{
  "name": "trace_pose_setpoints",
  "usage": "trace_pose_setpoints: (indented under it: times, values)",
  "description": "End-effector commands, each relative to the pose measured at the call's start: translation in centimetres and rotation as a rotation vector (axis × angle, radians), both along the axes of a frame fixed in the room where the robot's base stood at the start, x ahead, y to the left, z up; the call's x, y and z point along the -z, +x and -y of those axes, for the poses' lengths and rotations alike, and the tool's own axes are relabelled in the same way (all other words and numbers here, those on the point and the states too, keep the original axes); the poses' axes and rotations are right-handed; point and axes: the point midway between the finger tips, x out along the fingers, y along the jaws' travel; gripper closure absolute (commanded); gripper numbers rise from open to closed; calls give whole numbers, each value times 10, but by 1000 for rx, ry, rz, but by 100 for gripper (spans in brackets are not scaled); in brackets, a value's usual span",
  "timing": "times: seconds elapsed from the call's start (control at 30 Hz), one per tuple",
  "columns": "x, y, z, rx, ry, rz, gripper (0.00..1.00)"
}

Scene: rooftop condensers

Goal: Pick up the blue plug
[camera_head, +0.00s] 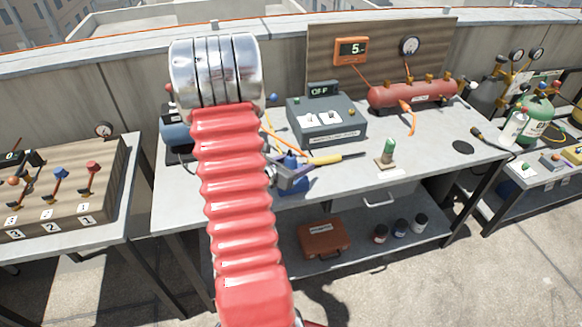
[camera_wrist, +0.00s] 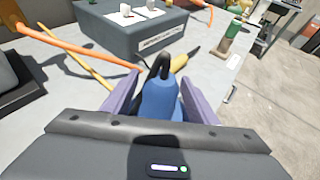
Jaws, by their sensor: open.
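In the wrist view the blue plug (camera_wrist: 160,98), with a black looped top, stands between the two purple-grey fingers of my gripper (camera_wrist: 160,82). The fingers are apart, one on each side of it; I cannot tell whether either touches. Its lower end is hidden by the gripper body. In the head view my gripper (camera_head: 290,174) is low over the grey workbench (camera_head: 240,205), in front of the grey switch box. Blue shows beside and below the fingers there, but the plug is largely hidden and its outline is unclear.
The grey switch box (camera_head: 326,125) stands just behind. A yellow-handled tool (camera_head: 328,159) lies close to the right of my gripper. A green-topped item (camera_head: 388,150) stands farther right. An orange cord (camera_wrist: 85,45) crosses the bench at left.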

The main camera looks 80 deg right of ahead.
Motion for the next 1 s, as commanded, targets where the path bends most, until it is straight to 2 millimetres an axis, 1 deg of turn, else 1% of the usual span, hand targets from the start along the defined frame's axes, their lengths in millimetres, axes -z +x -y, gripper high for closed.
trace_pose_setpoints:
  times: [0.13,0.17,0.8,1.0]
  values:
    - [0,0,0,0,0,0,47]
    - [0,0,0,0,0,0,48]
    - [0,0,0,0,0,0,92]
    - [0,0,0,-1,0,0,92]
